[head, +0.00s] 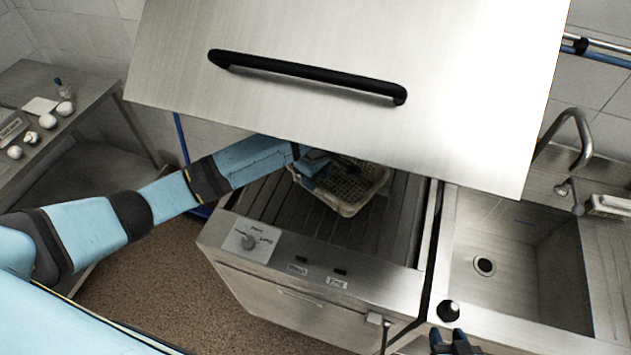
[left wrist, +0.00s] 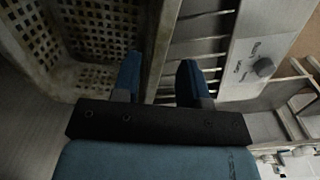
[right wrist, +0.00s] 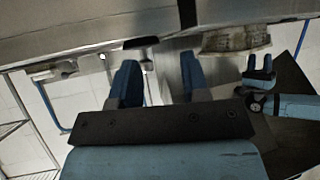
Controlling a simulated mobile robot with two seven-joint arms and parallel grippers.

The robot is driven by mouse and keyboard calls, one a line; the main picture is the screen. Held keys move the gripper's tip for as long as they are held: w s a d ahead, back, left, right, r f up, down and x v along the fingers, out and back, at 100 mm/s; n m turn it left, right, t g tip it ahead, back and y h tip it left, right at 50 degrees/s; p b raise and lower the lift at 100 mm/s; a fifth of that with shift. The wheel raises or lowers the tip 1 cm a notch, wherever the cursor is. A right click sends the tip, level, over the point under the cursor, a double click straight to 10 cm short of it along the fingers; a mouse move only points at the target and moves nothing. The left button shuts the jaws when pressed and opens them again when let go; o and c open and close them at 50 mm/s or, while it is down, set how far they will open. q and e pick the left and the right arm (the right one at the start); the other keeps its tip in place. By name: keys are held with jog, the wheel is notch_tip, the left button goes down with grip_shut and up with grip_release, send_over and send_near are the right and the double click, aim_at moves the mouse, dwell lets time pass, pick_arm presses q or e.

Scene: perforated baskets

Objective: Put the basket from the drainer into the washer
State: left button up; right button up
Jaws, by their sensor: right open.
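The pale perforated basket (head: 352,206) sits inside the washer (head: 300,225), on its slatted floor under the raised hood (head: 350,60). In the left wrist view the basket (left wrist: 62,82) fills the left side. My left gripper (head: 312,168) reaches in under the hood at the basket's left side. In the left wrist view its fingers (left wrist: 160,80) are apart, one on each side of the basket's near wall; I see no clear contact. My right gripper (head: 455,343) is open and empty at the bottom, near the sink's front edge; its spread fingers show in the right wrist view (right wrist: 157,82).
A steel sink (head: 515,260) with a curved tap (head: 575,130) adjoins the washer on the right. The hood's black handle (head: 305,76) faces me. A steel table (head: 75,115) with small white items stands at the left. Brown floor lies open between table and washer.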

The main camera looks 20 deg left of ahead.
pick_arm(q)
notch_tip(320, 180, up, 10)
jog(key=s+d+f+m+t+h, duration=0.55)
jog(key=s+f+m, duration=0.3)
jog(key=f, duration=0.25)
jog(key=s+f+m, duration=0.1)
jog(key=s, duration=0.1)
jog(key=s+a+f+m+t, duration=0.1)
jog(key=s+f, duration=0.1)
jog(key=s, duration=0.1)
jog(key=s+a+f+m+t+y, duration=0.1)
jog(key=s, duration=0.2)
jog(key=shift+s+a+f+t, duration=0.1)
jog(key=shift+s+f+t, duration=0.05)
jog(key=shift+f+t, duration=0.1)
jog(key=s+a+f+m+t+y, duration=0.1)
jog(key=s+a+f+m+t, duration=0.1)
jog(key=s+a+m, duration=0.3)
jog(key=s, duration=0.4)
jog(key=shift+t, duration=0.4)
jog(key=shift+f, duration=0.1)
